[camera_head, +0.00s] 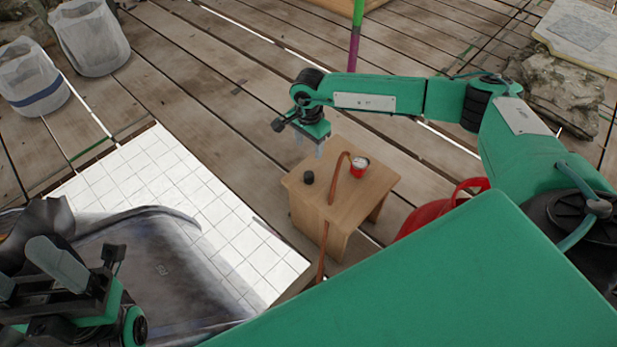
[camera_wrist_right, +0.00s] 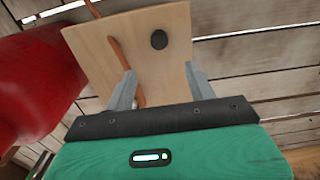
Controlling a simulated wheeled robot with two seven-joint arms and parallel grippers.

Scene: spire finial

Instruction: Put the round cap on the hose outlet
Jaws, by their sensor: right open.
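A small black round cap (camera_head: 308,177) stands on the left part of a wooden stool top (camera_head: 372,188). It also shows as a dark disc (camera_wrist_right: 159,39) in the right wrist view. A brown hose (camera_head: 328,213) lies across the stool and hangs down its front; I cannot clearly make out its outlet. My right gripper (camera_head: 308,150) is open and empty above the stool's back left edge, with the cap beyond its fingertips (camera_wrist_right: 160,82) in the wrist view. My left gripper (camera_head: 30,275) is at the lower left, fingers apart and empty, far from the stool.
A large red container (camera_head: 430,213) with a handle stands right of the stool. A white tiled surface (camera_head: 180,185) bearing a dark tray (camera_head: 140,262) lies left. Two pale buckets (camera_head: 90,40) stand far left.

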